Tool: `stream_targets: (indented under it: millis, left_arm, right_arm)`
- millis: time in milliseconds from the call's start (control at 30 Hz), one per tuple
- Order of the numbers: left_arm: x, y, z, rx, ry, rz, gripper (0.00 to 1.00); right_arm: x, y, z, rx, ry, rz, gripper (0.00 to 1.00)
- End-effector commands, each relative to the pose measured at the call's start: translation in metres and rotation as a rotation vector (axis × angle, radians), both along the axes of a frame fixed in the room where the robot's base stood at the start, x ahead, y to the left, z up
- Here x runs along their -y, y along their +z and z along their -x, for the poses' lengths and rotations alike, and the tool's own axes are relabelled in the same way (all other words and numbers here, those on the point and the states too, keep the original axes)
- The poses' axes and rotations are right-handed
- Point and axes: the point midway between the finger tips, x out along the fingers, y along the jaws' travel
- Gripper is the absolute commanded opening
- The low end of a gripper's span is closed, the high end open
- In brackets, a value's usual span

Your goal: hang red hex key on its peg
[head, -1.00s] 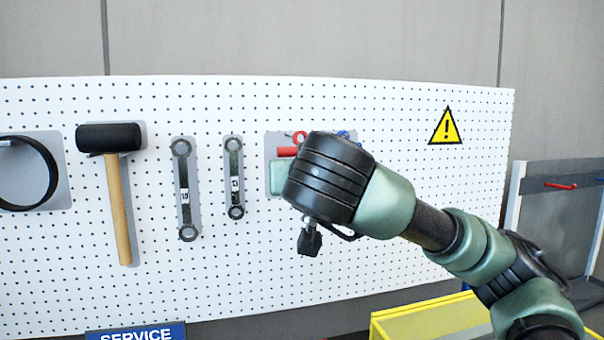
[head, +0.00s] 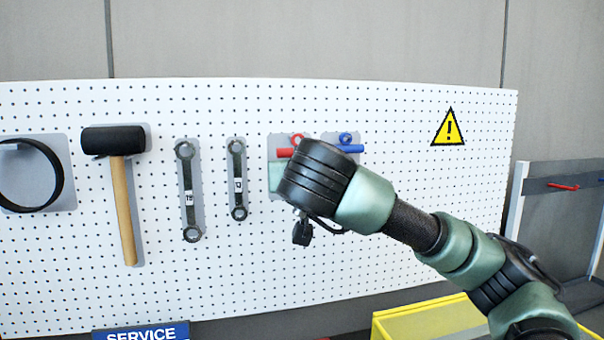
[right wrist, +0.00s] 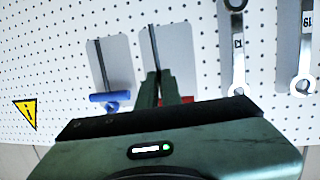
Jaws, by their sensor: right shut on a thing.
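The red hex key (head: 285,152) is at the grey backing plate left of the blue hex key (head: 350,148). Its red handle shows beside my right gripper, below a red ring (head: 297,139). In the right wrist view, the fingers of my right gripper (right wrist: 165,88) are shut on the red handle (right wrist: 187,100), and a dark shaft (right wrist: 154,48) runs along the grey plate (right wrist: 185,55). The peg is hidden, so I cannot tell whether the key touches it. My left gripper is not in view.
The blue hex key (right wrist: 110,100) hangs close beside the gripper. Two wrenches (head: 188,190) (head: 238,178), a hammer (head: 122,190) and a black ring (head: 55,170) hang to the left. A yellow bin (head: 420,320) is below right.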

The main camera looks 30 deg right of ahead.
Motion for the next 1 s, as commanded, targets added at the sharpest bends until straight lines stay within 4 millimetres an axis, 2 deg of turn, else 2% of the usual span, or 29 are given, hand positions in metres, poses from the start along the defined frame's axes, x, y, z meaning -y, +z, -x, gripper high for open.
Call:
stream_targets:
  millis: [1000]
  left_arm:
    - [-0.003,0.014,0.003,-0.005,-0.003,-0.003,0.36]
  right_arm:
    - [0.011,-0.001,-0.045,0.001,0.0,0.001,0.0]
